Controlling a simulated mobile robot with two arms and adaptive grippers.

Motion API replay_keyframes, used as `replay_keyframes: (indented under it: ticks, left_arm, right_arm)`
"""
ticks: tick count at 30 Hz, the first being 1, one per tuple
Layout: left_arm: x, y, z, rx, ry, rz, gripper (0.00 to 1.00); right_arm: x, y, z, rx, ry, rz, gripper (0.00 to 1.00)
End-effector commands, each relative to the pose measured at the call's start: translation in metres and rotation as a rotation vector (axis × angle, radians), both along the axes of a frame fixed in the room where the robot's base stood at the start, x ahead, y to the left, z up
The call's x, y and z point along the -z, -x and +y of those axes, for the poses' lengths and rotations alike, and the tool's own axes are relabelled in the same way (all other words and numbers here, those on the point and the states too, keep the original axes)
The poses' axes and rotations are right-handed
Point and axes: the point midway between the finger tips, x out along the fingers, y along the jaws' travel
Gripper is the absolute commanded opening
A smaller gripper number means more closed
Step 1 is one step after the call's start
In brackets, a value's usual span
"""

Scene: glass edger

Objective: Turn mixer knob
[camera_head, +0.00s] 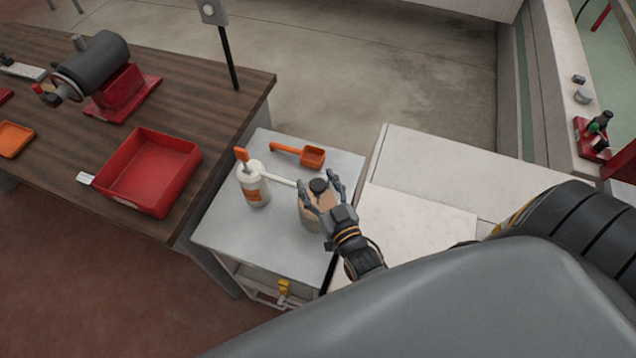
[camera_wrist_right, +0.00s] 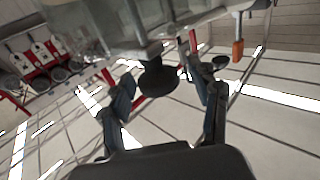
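The dark round mixer knob (camera_head: 318,186) sits on top of a tan, round body (camera_head: 311,214) on the small grey table. In the right wrist view the black knob (camera_wrist_right: 158,78) shows in the middle, between the two fingers. My right gripper (camera_head: 317,179) is open, with one finger on each side of the knob. In the right wrist view the gripper (camera_wrist_right: 168,84) shows gaps beside the knob; I cannot tell whether a finger touches it. Part of the tan body is hidden behind my gripper. My left gripper is not in view.
The grey table (camera_head: 222,222) borders a wooden bench (camera_head: 190,85) with a red tray (camera_head: 150,172). A white surface (camera_head: 425,180) lies right.

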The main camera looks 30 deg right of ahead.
Motion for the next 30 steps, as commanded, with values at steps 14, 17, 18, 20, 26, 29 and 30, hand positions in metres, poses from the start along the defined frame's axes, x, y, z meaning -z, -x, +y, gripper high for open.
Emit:
replay_keyframes:
  ticks: [14,17,18,20,26,29,30]
  left_arm:
    - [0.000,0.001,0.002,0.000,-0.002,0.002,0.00]
    - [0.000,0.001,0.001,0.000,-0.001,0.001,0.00]
    - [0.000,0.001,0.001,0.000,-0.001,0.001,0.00]
    - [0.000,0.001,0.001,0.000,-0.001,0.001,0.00]
    - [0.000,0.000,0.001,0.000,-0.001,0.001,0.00]
    - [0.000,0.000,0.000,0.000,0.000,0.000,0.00]
    - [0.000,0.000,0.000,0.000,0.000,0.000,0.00]
  right_arm:
    - [0.002,0.035,0.002,0.000,0.000,0.006,0.62]
    - [0.002,0.058,0.003,0.000,0.000,0.007,0.62]
    - [0.002,0.066,0.004,0.000,0.000,0.006,0.62]
    - [0.002,0.079,0.004,0.000,-0.001,0.006,0.62]
    - [0.001,0.109,0.006,0.000,-0.001,0.002,0.62]
    - [0.001,0.117,0.006,0.000,-0.001,0.002,0.62]
    - [0.001,0.118,0.006,0.000,-0.001,0.001,0.62]
